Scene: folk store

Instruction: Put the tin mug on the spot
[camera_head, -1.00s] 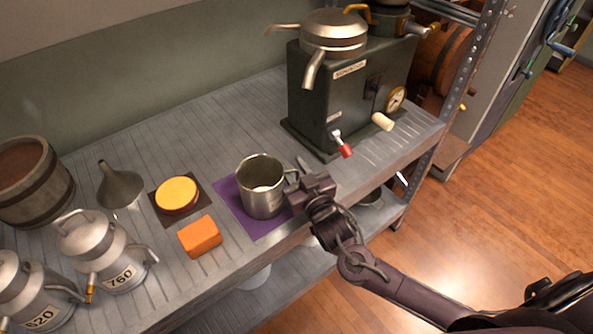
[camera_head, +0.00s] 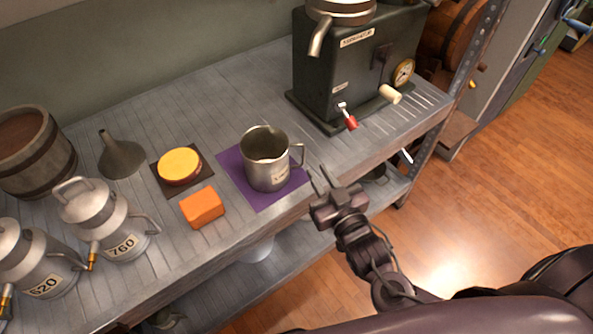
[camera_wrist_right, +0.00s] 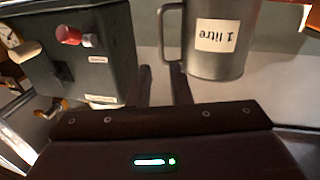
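The tin mug (camera_head: 265,165) stands upright on a purple square mat (camera_head: 238,172) on the metal shelf, its handle toward the right. In the right wrist view the mug (camera_wrist_right: 222,62) shows its "1 litre" label upside down, with the handle near one finger. My right gripper (camera_head: 322,180) is open, its two fingers apart and empty, just right of the mug and apart from it in the head view. The wrist view also shows the open fingers (camera_wrist_right: 162,85). My left gripper is not in view.
An orange block (camera_head: 202,207) and a yellow round piece on a dark square (camera_head: 180,167) lie left of the mat. Numbered cans (camera_head: 105,220), a funnel (camera_head: 121,157) and a wooden tub (camera_head: 35,155) stand farther left. A dark machine (camera_head: 350,70) stands behind right.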

